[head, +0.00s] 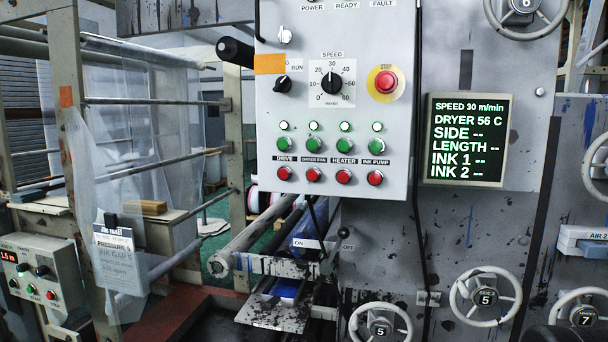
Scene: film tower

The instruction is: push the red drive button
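The red drive button (284,174) is at the left end of the lower row on the grey control panel (400,75). The DRIVE label (285,159) sits just above it, and a green button (284,145) is above the label. A small lamp (284,126) at the top of that column glows pale green. Nothing covers the red drive button. I cannot make out my gripper in the head view.
More red buttons (344,176) continue the row to the right. A red stop button on a yellow ring (386,82) and a speed dial (331,84) are higher up. A black-ended handle (235,51) juts out at the panel's left. The screen (466,140) reads SPEED 30 m/min.

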